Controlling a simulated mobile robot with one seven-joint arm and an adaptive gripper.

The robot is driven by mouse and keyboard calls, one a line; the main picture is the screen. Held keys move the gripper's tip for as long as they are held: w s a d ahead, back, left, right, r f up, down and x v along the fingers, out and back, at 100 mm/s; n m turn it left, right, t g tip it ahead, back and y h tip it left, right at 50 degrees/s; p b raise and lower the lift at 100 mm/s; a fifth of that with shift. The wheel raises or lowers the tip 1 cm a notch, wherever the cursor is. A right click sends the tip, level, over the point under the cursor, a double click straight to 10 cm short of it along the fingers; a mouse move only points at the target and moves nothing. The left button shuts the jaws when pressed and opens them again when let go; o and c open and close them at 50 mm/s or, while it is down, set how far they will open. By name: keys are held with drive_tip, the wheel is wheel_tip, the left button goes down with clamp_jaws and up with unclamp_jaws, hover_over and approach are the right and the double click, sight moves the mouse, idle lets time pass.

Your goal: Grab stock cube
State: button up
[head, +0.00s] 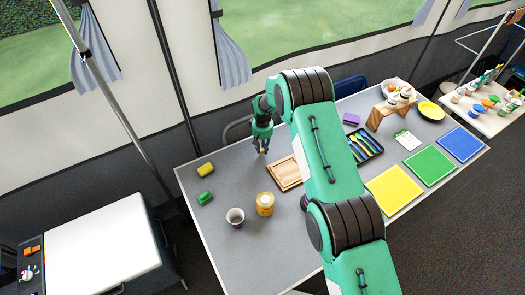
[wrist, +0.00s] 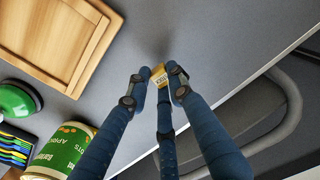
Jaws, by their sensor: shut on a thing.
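The stock cube (wrist: 159,76) is small and gold-yellow with dark lettering. In the wrist view it sits between the tips of my gripper's dark blue fingers (wrist: 160,82), which are shut on it. The fingers cover parts of its sides. In the head view my gripper (head: 262,148) points down over the far left part of the grey table (head: 228,160), left of the wooden board. The cube cannot be made out there. Whether it touches the table is hard to tell.
A wooden board (head: 284,174), a yellow jar (head: 265,204), a cup (head: 235,217), a yellow sponge (head: 205,169) and a green block (head: 205,198) stand nearby. A cutlery tray (head: 364,146) lies right of my arm. A chair (wrist: 285,115) stands beyond the table edge.

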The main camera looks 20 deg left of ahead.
drive_tip(key=s+d+r, duration=0.1)
drive_tip(key=s+d, duration=0.1)
drive_tip(key=s, duration=0.2)
drive_tip(key=s+d+r, duration=0.1)
drive_tip(key=s+d, duration=0.1)
drive_tip(key=s, duration=0.2)
drive_tip(key=s+d, duration=0.3)
drive_tip(key=s, duration=0.1)
drive_tip(key=shift+s+r, duration=0.1)
drive_tip(key=shift+r, duration=0.3)
drive_tip(key=shift+s+d, duration=0.25)
drive_tip(key=shift+s, duration=0.2)
drive_tip(key=shift+s+d, duration=0.2)
drive_tip(key=shift+s, duration=0.25)
